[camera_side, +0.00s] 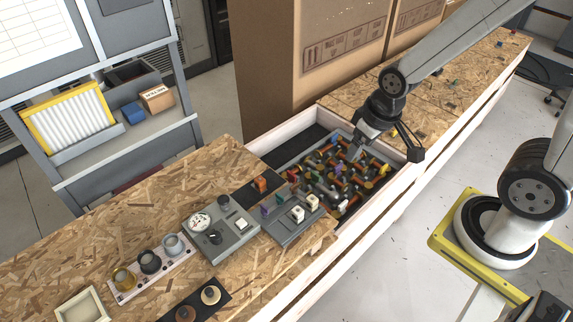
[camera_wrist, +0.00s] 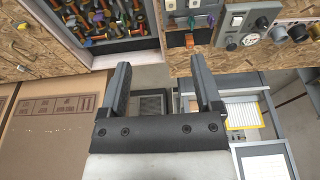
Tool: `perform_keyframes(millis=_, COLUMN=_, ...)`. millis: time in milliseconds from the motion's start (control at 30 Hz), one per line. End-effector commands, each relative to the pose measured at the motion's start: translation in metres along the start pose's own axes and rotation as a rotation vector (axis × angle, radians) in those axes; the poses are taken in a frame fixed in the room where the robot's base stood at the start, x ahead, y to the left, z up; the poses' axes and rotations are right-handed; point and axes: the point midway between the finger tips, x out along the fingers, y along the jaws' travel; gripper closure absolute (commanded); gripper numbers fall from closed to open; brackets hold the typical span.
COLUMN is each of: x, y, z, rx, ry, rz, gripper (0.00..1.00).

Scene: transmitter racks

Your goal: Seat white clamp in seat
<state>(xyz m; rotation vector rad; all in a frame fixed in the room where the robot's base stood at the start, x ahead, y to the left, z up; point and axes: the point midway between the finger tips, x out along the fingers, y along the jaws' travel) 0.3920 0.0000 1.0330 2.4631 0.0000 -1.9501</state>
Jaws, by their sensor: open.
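My gripper (camera_side: 362,141) is over the far side of a grey bin (camera_side: 283,157) filled with a jumble of coloured parts. In the wrist view my gripper (camera_wrist: 160,62) is open, with nothing between its two dark fingers. Two white pieces, one nearer (camera_side: 298,214) and one farther (camera_side: 312,201), stand on a grey seat block (camera_side: 290,229) beside the bin. Purple and green pieces stand behind them on that block. The white pieces also show at the top edge of the wrist view (camera_wrist: 194,3). I cannot tell whether a white clamp lies in the pile.
An orange piece (camera_side: 261,184) sits on a dark strip by the block. A grey control panel (camera_side: 222,235) with a dial and a rack of knobs (camera_side: 150,265) stand to the left. Tall cardboard boxes (camera_side: 315,60) rise behind the bin. The pale wooden wall (camera_side: 385,195) borders its front.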

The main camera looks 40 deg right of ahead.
Motion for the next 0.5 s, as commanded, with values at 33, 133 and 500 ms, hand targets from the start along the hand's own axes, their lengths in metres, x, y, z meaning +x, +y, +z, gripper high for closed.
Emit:
perform_keyframes(millis=33, x=0.0, y=0.0, z=0.0, rx=0.001, ry=0.0, rz=0.0, gripper=0.18)
perform_keyframes(millis=133, x=0.001, y=-0.001, z=-0.001, rx=0.01, ry=-0.002, rz=0.0, gripper=0.18)
perform_keyframes(millis=500, x=0.026, y=-0.011, z=-0.02, rx=0.261, ry=-0.043, rz=-0.001, gripper=0.18)
